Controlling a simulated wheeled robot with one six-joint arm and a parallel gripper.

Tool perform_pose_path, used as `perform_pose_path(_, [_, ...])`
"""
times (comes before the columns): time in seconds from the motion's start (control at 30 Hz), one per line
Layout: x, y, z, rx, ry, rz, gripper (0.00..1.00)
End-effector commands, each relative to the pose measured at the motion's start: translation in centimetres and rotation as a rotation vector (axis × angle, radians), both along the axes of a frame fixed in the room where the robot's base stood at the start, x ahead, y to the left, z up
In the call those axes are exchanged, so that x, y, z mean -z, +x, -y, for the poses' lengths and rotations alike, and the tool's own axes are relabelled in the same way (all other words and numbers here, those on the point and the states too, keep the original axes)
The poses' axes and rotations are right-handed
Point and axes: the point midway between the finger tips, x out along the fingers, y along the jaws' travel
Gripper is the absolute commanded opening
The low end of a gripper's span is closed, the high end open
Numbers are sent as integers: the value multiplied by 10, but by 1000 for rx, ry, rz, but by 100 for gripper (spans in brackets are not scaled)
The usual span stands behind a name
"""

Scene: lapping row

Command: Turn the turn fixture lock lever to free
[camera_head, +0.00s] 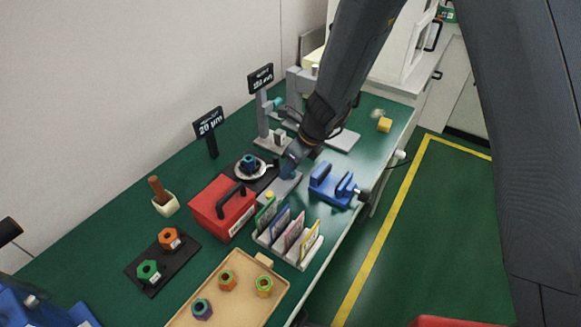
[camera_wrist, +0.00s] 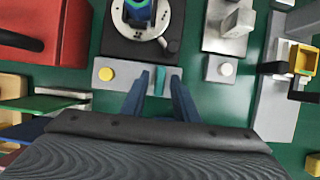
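The turn fixture is a black base with a round silver plate (camera_head: 264,172) carrying a blue piece (camera_head: 248,161); the plate also shows in the wrist view (camera_wrist: 124,37). In front of it is a grey block (camera_wrist: 118,86) with a yellow button (camera_wrist: 106,73) and an upright teal lever (camera_wrist: 160,82), which looks like the lock lever. My gripper (camera_wrist: 160,80) is open, with one dark blue finger on each side of the teal lever. Small gaps show between fingers and lever; contact cannot be told. In the head view my gripper (camera_head: 290,165) hides the lever.
A red toolbox (camera_head: 222,207) stands left of the fixture, with a rack of coloured cards (camera_head: 290,236) in front. A blue vise (camera_head: 333,184) is to the right. A grey stand (camera_head: 272,138) is behind. The bench's right front edge is close.

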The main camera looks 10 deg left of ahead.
Motion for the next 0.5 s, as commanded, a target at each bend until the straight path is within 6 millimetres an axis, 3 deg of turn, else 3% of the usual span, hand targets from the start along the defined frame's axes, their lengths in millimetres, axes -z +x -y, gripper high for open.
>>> perform_pose_path(0.03, [0,0,0,0,0,0,18])
perform_pose_path(0.13, [0,0,0,0,0,0,1])
perform_pose_path(0.5, [-1,0,1,-36,0,0,0])
